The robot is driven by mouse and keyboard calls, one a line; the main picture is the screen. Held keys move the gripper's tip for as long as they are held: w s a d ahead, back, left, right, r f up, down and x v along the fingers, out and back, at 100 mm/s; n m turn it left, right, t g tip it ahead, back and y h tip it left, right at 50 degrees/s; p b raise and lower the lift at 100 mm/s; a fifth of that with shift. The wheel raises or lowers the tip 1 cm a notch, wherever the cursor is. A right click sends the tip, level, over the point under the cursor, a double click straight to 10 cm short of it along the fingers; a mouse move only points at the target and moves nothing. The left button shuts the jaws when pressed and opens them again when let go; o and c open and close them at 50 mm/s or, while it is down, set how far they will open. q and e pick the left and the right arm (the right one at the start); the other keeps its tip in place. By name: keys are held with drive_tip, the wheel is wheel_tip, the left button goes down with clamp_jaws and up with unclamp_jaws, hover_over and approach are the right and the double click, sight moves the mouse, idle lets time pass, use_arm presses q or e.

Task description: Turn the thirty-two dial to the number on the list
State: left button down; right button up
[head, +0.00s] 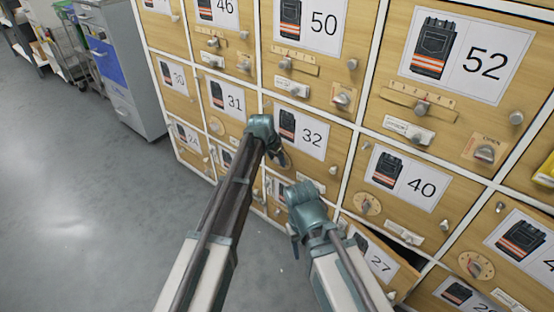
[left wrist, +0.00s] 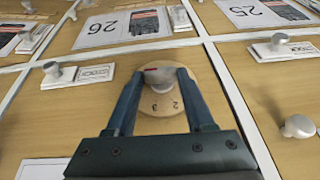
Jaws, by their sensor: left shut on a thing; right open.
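The door marked 32 (head: 306,135) is in the middle of the head view, with a picture of dark workwear with orange bands on its label. My left gripper (head: 279,157) is at its lower left and hides most of the dial there. In the left wrist view my left gripper (left wrist: 160,82) is shut on the grey knob of a round wooden dial (left wrist: 160,103). The knob has a red mark, and the figures 2 and 3 show on the dial's near side. My right gripper (head: 293,190) is open and empty, lower, in front of the doors below. No list can be made out.
Other numbered doors surround it, among them 31 (head: 229,98), 40 (head: 414,188) and 52 (head: 466,57), with knobs and dials standing out. Door 27 (head: 378,258) stands ajar at the lower right. A grey cabinet (head: 118,60) is at the back left; the floor (head: 70,190) is clear.

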use_arm(q)
drive_tip(key=shift+w+a+g+h, duration=0.2)
drive_tip(key=shift+g+h, duration=0.3)
drive_tip(key=shift+h, duration=0.1)
drive_tip(key=shift+w+a+f+n+g+h+b, duration=0.15)
drive_tip(key=shift+n+g+h+b, duration=0.25)
drive_tip(key=shift+h, duration=0.2)
drive_tip(key=shift+a+g+h+b, duration=0.15)
drive_tip(key=shift+g+h+b, duration=0.55)
drive_tip(key=shift+h, duration=0.3)
drive_tip(key=shift+n+h+b, duration=0.3)
drive_tip(key=shift+c, duration=1.3)
unclamp_jaws()
